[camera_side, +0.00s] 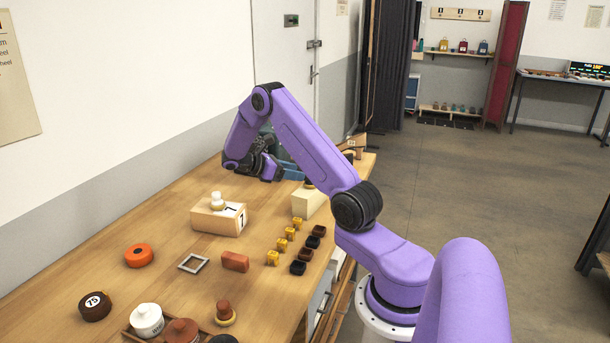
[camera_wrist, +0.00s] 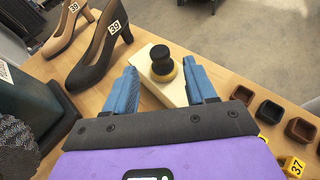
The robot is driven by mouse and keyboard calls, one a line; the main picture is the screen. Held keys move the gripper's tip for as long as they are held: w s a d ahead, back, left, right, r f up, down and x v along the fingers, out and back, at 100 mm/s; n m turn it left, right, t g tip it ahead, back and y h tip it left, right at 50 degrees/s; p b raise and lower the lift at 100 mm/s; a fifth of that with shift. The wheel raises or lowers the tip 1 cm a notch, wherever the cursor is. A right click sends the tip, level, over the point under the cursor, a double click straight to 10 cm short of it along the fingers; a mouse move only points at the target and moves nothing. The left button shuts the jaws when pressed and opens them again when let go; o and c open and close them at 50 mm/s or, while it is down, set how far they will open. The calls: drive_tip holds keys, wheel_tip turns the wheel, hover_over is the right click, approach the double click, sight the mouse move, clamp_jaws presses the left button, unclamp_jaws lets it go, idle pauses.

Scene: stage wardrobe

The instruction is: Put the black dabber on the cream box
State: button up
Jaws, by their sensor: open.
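The black dabber (camera_wrist: 162,62) has a dark rounded knob and a yellow base. In the wrist view it stands upright on the cream box (camera_wrist: 150,88). The cream box (camera_side: 307,203) is partly hidden by my arm in the side view, where only a dark bit of the dabber (camera_side: 308,183) shows above it. My gripper (camera_wrist: 160,68) is open, with one blue finger on each side of the dabber and a gap to it on both sides. In the side view my gripper (camera_side: 288,172) is low at the far part of the table, partly behind my arm.
A black shoe (camera_wrist: 100,52) and a beige shoe (camera_wrist: 68,28) stand left of the box. Dark square cups (camera_wrist: 270,111) and yellow number blocks (camera_side: 290,233) line the table's right side.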

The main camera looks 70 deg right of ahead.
drive_tip(key=w+a+r+n+t, duration=0.1)
drive_tip(key=w+a+r+t, duration=0.15)
drive_tip(key=a, duration=0.45)
drive_tip(key=w+a+r+t, duration=0.1)
drive_tip(key=w+a+r, duration=0.15)
drive_tip(key=a, duration=0.45)
drive_tip(key=s+a+n+t+y, duration=0.1)
drive_tip(key=s+a+t+y, duration=0.25)
drive_tip(key=a, duration=1.05)
drive_tip(key=s+a+t+y, duration=0.1)
drive_tip(key=s+a+y, duration=0.1)
drive_tip(key=s+a, duration=0.2)
drive_tip(key=s+a+n+t+y, duration=0.1)
drive_tip(key=s+a, duration=0.4)
drive_tip(key=s, duration=0.6)
drive_tip(key=s+a+r+y, duration=0.1)
drive_tip(key=s+a+y, duration=0.2)
drive_tip(key=s, duration=0.4)
drive_tip(key=shift+s+a+n+t, duration=0.3)
drive_tip(key=shift+s+a+t, duration=0.1)
drive_tip(key=shift+a, duration=0.5)
